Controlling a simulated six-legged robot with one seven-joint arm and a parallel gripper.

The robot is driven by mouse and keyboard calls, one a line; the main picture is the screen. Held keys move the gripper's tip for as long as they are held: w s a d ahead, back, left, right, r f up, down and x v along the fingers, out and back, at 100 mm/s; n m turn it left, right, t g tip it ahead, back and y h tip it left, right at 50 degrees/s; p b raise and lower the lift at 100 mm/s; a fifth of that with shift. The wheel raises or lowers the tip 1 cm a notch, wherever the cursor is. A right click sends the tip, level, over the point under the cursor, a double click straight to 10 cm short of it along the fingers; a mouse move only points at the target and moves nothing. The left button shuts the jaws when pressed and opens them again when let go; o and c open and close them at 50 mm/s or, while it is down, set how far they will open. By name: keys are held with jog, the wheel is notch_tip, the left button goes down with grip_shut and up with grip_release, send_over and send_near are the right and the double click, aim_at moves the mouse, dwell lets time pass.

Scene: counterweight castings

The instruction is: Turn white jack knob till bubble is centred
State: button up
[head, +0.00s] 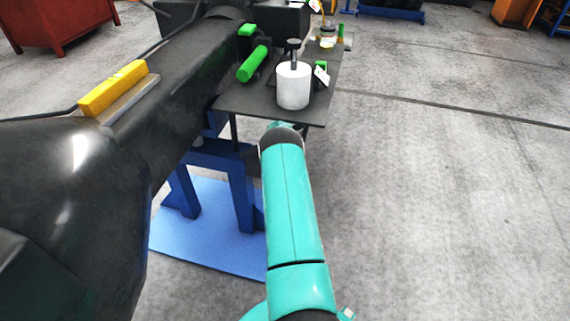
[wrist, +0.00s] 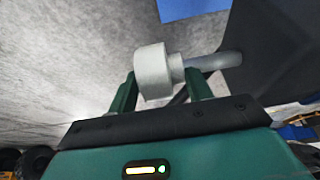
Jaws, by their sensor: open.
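The white jack knob (wrist: 153,72) shows in the wrist view, with a grey shaft (wrist: 215,61) running from it to the right. My gripper (wrist: 160,88) is open, one dark green finger on each side of the knob in the picture. I cannot tell whether either finger touches it. In the head view my gripper is hidden beyond my turquoise arm, near the dark plate. A yellow level-like bar (head: 113,88) lies on top of the black casting (head: 185,75). No bubble can be made out.
A dark plate (head: 255,107) juts from the casting and carries a white cylinder (head: 293,87) and a green cylinder (head: 252,64). Blue stand legs (head: 240,193) rise from a light blue base (head: 215,238). The concrete floor to the right is clear.

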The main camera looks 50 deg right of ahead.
jog(key=shift+s+r, duration=0.25)
jog(key=shift+w+f, duration=0.2)
jog(key=shift+f, duration=0.1)
jog(key=shift+s+r, duration=0.15)
jog(key=shift+c, duration=0.7)
jog(key=c, duration=0.8)
jog(key=shift+c, duration=0.2)
jog(key=shift+g+y, duration=0.3)
jog(key=shift+y, duration=0.3)
jog(key=o, duration=1)
